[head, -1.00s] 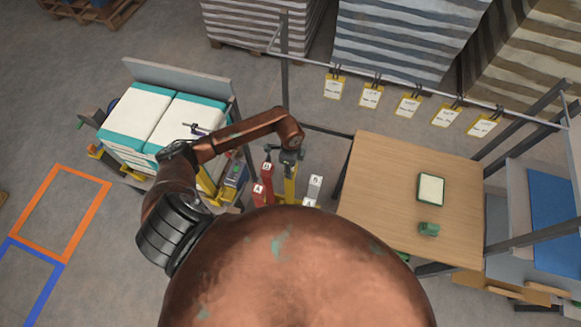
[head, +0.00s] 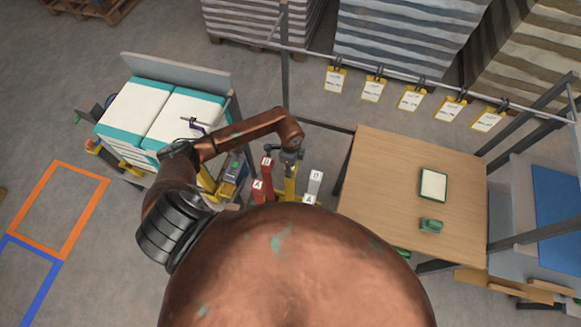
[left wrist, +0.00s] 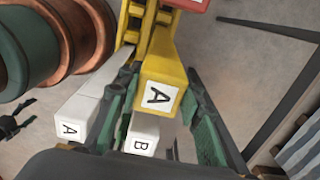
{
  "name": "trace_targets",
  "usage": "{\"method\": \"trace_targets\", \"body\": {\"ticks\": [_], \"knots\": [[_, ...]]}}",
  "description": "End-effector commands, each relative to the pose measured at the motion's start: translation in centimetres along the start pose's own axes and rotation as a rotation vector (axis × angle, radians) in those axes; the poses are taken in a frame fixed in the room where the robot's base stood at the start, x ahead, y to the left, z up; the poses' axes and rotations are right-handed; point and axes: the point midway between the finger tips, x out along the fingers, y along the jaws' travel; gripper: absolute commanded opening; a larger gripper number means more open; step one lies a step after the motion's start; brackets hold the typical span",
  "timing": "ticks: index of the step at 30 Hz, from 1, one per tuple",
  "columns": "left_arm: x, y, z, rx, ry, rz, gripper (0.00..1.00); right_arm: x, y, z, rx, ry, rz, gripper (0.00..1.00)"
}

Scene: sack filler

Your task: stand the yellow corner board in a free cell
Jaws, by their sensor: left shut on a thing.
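The yellow corner board (head: 290,180) hangs upright below my left gripper (head: 288,157). In the left wrist view the yellow board (left wrist: 160,88), marked A on its end, sits between the two green-padded fingers of the left gripper (left wrist: 166,78), which are shut on it. Red boards marked B (head: 266,164) and A (head: 258,190) stand to its left. White boards marked B (head: 315,180) and A (head: 310,199) stand to its right. White A (left wrist: 72,122) and white B (left wrist: 144,136) also show in the wrist view. The cells and board bottoms are hidden. My right gripper is out of view.
A wooden table (head: 395,190) on the right carries a green-edged pad (head: 433,184) and a small green object (head: 431,225). Teal-and-white sacks (head: 180,115) lie at the left. Yellow tags (head: 373,89) hang from a rail at the back. My own body hides the foreground.

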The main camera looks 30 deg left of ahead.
Motion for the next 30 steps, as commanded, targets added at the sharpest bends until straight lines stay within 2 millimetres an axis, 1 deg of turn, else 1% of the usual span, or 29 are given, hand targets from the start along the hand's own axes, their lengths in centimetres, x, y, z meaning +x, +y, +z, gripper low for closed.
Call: {"method": "trace_targets", "body": {"ticks": [15,23,24,30], "knots": [[2.0,0.0,0.0,0.000,0.001,0.000,0.04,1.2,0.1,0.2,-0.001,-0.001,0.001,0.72],[2.1,0.0,0.0,0.000,0.001,0.000,0.04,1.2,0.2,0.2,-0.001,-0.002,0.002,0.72],[2.1,0.0,0.0,0.000,0.001,0.000,0.34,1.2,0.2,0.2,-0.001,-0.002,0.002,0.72],[2.1,0.0,0.0,0.000,0.000,0.000,0.48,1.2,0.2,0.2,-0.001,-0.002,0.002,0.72]]}}
